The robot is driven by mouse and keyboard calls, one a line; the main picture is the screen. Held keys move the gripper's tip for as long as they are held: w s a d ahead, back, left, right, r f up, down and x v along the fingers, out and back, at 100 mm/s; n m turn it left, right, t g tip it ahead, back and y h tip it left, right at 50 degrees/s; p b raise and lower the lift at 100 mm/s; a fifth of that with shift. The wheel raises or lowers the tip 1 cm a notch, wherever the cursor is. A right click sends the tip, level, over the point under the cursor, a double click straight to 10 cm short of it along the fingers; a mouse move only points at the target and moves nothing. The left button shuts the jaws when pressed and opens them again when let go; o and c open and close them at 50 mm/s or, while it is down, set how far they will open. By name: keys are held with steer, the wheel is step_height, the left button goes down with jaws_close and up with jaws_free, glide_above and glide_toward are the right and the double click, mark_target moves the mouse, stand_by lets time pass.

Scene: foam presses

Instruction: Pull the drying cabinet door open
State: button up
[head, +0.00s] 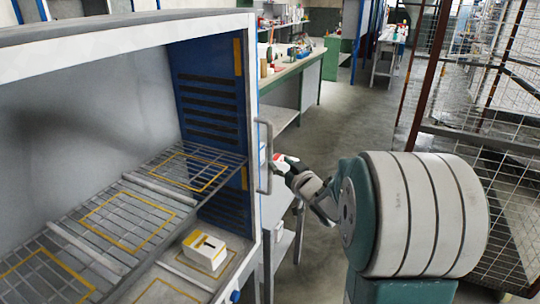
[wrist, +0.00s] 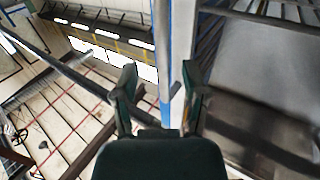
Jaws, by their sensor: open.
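The drying cabinet (head: 120,30) fills the left of the head view, a large grey-white box with its wire shelves visible inside. A pale vertical bar handle (head: 265,157) stands at its right front edge. I cannot tell whether a clear door covers the front. My gripper (head: 283,163) is just right of the handle at about mid-height, small and partly hidden by my arm. In the wrist view, my gripper's dark green fingers (wrist: 160,82) are apart, with a grey, blue-edged upright panel seen beyond the gap. I cannot tell whether they touch the handle.
A white and yellow box (head: 204,250) sits on the cabinet's lower level. A workbench (head: 292,66) with small items stands behind the cabinet. A wire mesh cage (head: 500,75) is at the right. Bare floor (head: 350,115) lies between bench and cage.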

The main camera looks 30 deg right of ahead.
mark_target(271, 156)
steer(key=w, duration=0.3)
steer(key=w+a, duration=0.1)
steer(key=w, duration=0.1)
steer(key=shift+w, duration=0.25)
steer(key=shift+d, duration=0.1)
steer(key=shift+d, duration=0.1)
jaws_close()
